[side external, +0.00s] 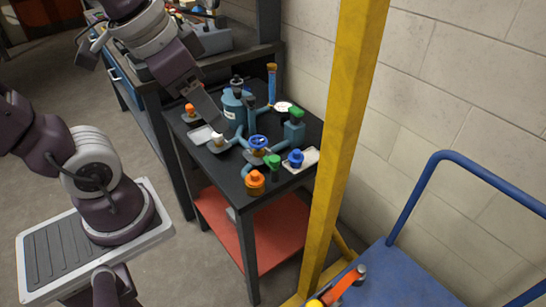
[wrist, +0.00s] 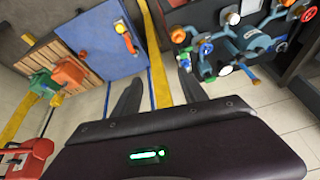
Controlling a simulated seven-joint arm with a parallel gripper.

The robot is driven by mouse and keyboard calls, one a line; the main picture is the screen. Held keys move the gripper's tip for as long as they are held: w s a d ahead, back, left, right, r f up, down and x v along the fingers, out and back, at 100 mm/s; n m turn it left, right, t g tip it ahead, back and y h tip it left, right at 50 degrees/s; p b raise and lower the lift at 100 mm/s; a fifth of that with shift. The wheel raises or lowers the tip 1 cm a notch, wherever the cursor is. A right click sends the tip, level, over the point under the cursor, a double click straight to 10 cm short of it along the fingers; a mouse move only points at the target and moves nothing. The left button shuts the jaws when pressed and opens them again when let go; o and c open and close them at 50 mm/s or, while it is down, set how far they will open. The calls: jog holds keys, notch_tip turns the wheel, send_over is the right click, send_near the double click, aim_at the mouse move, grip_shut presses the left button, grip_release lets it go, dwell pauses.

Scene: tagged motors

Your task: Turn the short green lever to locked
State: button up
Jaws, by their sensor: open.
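Two small green parts show on the black table (side external: 190,160) in the side view. One green handle (side external: 273,162) stands near the front, between an orange knob and a blue knob. Another green cap (side external: 296,114) tops a teal block at the back right. I cannot tell which is the short lever, nor its exact setting. A green part (wrist: 186,49) also shows in the wrist view beside a blue knob. My gripper (wrist: 160,92) is open, with nothing between its fingers. In the side view it hangs over the table's left part, its tips overlapping the fittings.
Teal pipework with a blue wheel (side external: 258,142), an orange knob (side external: 255,180) and a blue knob (side external: 296,157) crowds the tabletop. A yellow post (side external: 345,130) stands at its right. A workbench stands behind.

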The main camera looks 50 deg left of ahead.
jog(key=w+a+f+m+g, duration=0.1)
jog(key=w+f+m, duration=0.1)
jog(key=w, duration=0.3)
jog(key=w+a+f+m+g, duration=0.1)
jog(key=w+a+f, duration=0.1)
jog(key=w, duration=0.3)
jog(key=m+g, duration=0.3)
jog(key=m, duration=0.1)
send_over(275, 158)
notch_tip(275, 158, down, 14)
jog(key=shift+s+f, duration=0.1)
jog(key=shift+s, duration=0.05)
jog(key=shift+m, duration=0.3)
notch_tip(275, 158, down, 8)
jog(key=shift+r, duration=0.1)
grip_shut()
